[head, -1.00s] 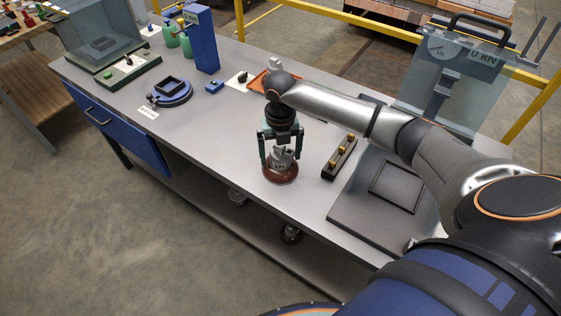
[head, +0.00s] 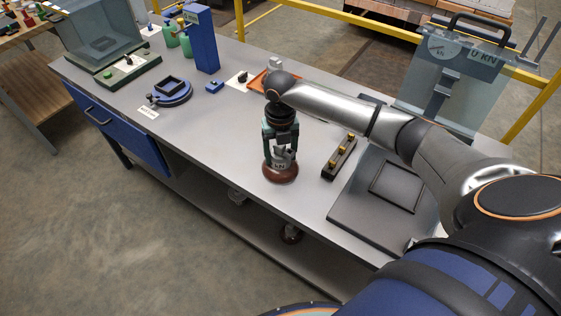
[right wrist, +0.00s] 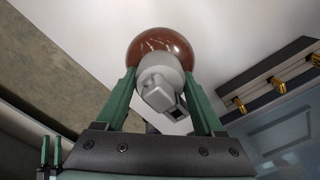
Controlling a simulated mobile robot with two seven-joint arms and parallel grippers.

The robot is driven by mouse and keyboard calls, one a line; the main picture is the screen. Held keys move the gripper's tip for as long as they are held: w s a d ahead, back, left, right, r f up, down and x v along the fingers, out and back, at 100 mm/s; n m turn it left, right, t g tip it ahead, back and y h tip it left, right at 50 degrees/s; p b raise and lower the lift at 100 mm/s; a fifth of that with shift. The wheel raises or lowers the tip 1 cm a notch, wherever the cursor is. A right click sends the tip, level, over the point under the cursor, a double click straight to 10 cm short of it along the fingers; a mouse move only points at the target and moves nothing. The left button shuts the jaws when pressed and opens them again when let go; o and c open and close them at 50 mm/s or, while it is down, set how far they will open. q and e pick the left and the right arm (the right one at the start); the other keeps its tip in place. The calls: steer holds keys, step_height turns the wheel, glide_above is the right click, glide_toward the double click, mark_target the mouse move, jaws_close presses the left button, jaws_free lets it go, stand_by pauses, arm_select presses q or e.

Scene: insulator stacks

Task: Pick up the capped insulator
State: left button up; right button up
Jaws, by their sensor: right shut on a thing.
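The capped insulator (head: 281,174) stands on the front edge area of the grey workbench, with a brown disc-shaped body below and a grey metal cap on top. My right gripper (head: 281,153) points down over it and is shut on the grey cap. In the right wrist view the green fingers (right wrist: 160,98) sit on either side of the cap, and the brown insulator body (right wrist: 160,46) shows beyond it. The insulator appears upright and still resting on the bench.
A dark block with brass pins (head: 339,158) stands just right of the insulator. A grey plate with a square frame (head: 395,186) and a gauge stand lie further right. A blue round fixture (head: 170,93) and an orange tray (head: 259,82) are behind.

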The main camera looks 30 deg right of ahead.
jaws_close()
steer(key=shift+w+r, duration=0.1)
steer(key=shift+r, duration=0.05)
steer(key=shift+r, duration=0.1)
steer(key=shift+r, duration=0.6)
steer(key=s+a+r, duration=0.8)
steer(key=s+r, duration=0.3)
steer(key=shift+a+r+p, duration=0.25)
steer(key=shift+a+p, duration=0.05)
steer(key=shift+a, duration=0.1)
